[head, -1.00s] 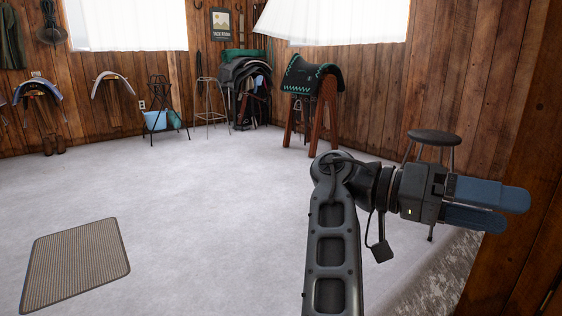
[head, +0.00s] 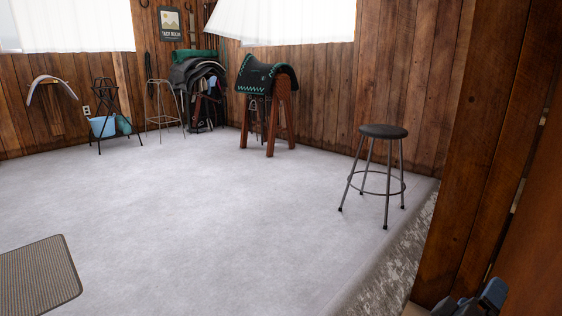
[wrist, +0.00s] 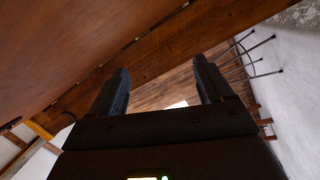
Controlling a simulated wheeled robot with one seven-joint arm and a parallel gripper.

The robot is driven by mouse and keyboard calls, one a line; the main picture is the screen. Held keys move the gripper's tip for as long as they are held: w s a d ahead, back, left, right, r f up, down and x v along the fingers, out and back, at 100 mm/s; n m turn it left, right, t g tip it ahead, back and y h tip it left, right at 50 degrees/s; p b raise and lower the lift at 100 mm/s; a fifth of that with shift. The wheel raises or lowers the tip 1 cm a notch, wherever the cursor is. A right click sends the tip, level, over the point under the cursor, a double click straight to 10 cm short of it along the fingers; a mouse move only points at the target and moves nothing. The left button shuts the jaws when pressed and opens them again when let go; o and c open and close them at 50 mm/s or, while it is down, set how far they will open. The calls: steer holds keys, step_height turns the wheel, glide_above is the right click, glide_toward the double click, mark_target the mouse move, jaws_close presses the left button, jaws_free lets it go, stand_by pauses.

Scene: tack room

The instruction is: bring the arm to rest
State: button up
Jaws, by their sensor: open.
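My gripper (head: 478,300) shows only in part at the bottom right corner of the head view, low beside the wooden wall edge. In the wrist view my gripper (wrist: 163,90) has its two dark fingers spread apart with nothing between them. The rest of my arm is out of the head view.
Brown wooden boards (head: 470,150) stand close on the right, and wood fills much of the wrist view. A round stool (head: 383,131) stands ahead of them. A sawhorse with a dark saddle pad (head: 267,75) is further back. A mat (head: 38,280) lies at lower left; the floor between is clear.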

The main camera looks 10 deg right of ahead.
steer(key=s+a+f+n+t+y, duration=0.4)
steer(key=s+a+f+n+y, duration=0.15)
steer(key=s+f+y, duration=0.5)
steer(key=s+a+r+m+t+y, duration=0.1)
steer(key=s+a+r+m+y, duration=0.15)
steer(key=s+a, duration=0.55)
steer(key=s+a+r+m+t+y, duration=0.1)
steer(key=s+a+r+y, duration=0.3)
steer(key=s, duration=0.7)
steer(key=s+a+r+m+p, duration=0.1)
steer(key=s+r+p, duration=0.1)
steer(key=r+p, duration=1)
steer(key=s+a+r+m+p, duration=0.1)
steer(key=s+r+p, duration=0.1)
steer(key=r+p, duration=1)
step_height(320, 180, up, 4)
steer(key=shift+a+r+m+t+h, duration=0.15)
steer(key=shift+a+m+t+h, duration=0.15)
steer(key=shift+a+m+h, duration=0.1)
steer(key=shift+c, duration=0.2)
